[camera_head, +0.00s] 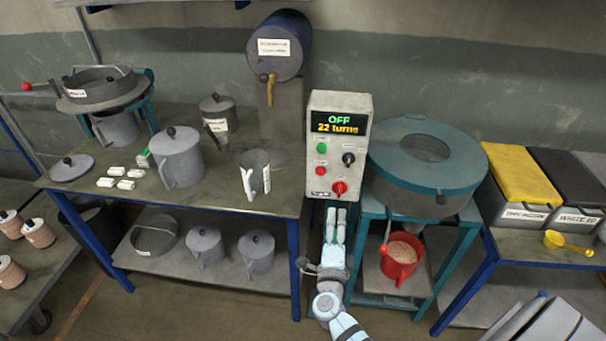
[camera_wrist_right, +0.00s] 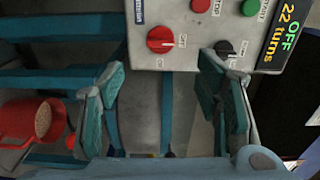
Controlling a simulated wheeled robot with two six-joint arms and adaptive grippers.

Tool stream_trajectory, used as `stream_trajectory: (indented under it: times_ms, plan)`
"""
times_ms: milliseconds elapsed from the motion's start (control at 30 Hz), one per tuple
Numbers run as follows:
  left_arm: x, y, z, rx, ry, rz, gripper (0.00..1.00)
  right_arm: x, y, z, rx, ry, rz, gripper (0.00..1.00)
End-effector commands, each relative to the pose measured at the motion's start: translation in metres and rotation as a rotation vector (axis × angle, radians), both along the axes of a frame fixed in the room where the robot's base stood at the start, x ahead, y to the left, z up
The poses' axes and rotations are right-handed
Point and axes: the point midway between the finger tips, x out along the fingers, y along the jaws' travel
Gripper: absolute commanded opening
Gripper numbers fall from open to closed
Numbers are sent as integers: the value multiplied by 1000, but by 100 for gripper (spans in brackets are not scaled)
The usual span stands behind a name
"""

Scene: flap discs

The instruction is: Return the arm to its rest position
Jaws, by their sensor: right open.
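My right gripper (camera_head: 336,224) is in front of the lower edge of the control box, pointing up toward it. In the right wrist view its two fingers (camera_wrist_right: 165,95) stand wide apart with nothing between them. The grey control box (camera_head: 339,110) has a display reading "OFF" and "22 turns". It has a red knob (camera_head: 339,188), a black knob, a green button and a red button. The red knob (camera_wrist_right: 160,40) shows just beyond the fingers in the right wrist view, apart from them. My left gripper is not in view.
A teal round machine (camera_head: 425,160) stands right of the box, above a red container (camera_head: 401,258) of pale grains. The left table (camera_head: 110,195) carries grey lidded pots and white blocks. Yellow-lidded (camera_head: 520,172) and black-lidded bins stand at the right. Floor shows in front.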

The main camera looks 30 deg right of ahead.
Motion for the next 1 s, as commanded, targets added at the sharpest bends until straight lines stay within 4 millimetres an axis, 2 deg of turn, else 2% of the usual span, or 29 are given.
stream_trajectory:
  times_ms: [167,267,333,367,433,467,500,567,600,667,700,800,900,1000]
  plan:
    - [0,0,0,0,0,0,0,1,1,0,-7,8,7,58]
    - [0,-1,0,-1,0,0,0,13,23,-9,-116,92,126,58]
    - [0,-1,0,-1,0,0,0,19,52,-42,-291,255,288,58]
    - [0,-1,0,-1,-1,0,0,16,65,-65,-369,342,366,58]
    - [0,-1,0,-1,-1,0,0,-8,89,-129,-540,565,555,58]
    - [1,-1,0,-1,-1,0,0,-24,98,-157,-605,661,637,58]
    - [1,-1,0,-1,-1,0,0,-51,106,-195,-681,788,745,58]
    - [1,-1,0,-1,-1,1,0,-99,112,-245,-776,966,901,58]
    - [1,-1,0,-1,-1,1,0,-134,113,-274,-828,1078,1001,58]
    - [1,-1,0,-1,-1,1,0,-192,111,-311,-890,1237,1148,58]
    - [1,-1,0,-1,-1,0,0,-231,107,-331,-923,1335,1240,58]
    - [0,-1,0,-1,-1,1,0,-320,94,-360,-966,1527,1428,58]
    - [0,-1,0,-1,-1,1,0,-382,84,-371,-969,1633,1532,58]
    - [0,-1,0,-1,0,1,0,-411,79,-372,-948,1668,1558,58]
